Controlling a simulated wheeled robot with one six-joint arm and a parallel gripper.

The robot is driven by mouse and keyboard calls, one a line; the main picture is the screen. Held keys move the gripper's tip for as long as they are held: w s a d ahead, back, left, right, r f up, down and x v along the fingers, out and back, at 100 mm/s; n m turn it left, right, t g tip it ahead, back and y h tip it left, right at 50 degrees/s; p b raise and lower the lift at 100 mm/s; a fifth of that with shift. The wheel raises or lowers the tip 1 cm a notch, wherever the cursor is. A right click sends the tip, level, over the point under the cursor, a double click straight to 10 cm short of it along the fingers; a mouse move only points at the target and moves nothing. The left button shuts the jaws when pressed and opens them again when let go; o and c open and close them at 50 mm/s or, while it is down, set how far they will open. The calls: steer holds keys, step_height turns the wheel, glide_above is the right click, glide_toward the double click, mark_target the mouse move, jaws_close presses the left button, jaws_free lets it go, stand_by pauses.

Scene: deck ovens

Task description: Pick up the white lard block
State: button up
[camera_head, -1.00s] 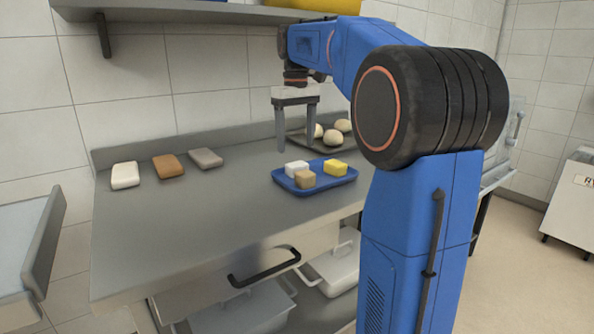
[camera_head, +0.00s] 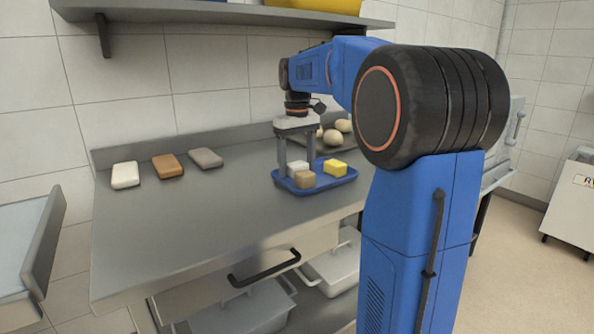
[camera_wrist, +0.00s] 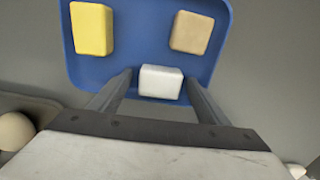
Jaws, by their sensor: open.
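The white lard block (camera_head: 297,168) sits on the blue tray (camera_head: 327,184), behind the tan block (camera_head: 305,180) and left of the yellow block (camera_head: 335,167). My gripper (camera_head: 296,173) is open and points down at the tray, with its fingers on either side of the white block. In the wrist view the white block (camera_wrist: 160,82) lies between the two fingertips (camera_wrist: 160,84), with a gap to each finger. The yellow block (camera_wrist: 92,29) and the tan block (camera_wrist: 191,33) are beyond it on the tray. How low the fingertips reach is hard to tell.
On the steel counter (camera_head: 215,225), a white slab (camera_head: 125,175), a brown slab (camera_head: 168,166) and a grey slab (camera_head: 206,158) lie to the left. A dark tray with round dough balls (camera_head: 331,137) is behind the blue tray. A shelf (camera_head: 220,14) hangs above.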

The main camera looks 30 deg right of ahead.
steer(key=c, duration=1.2)
steer(key=shift+o, duration=0.2)
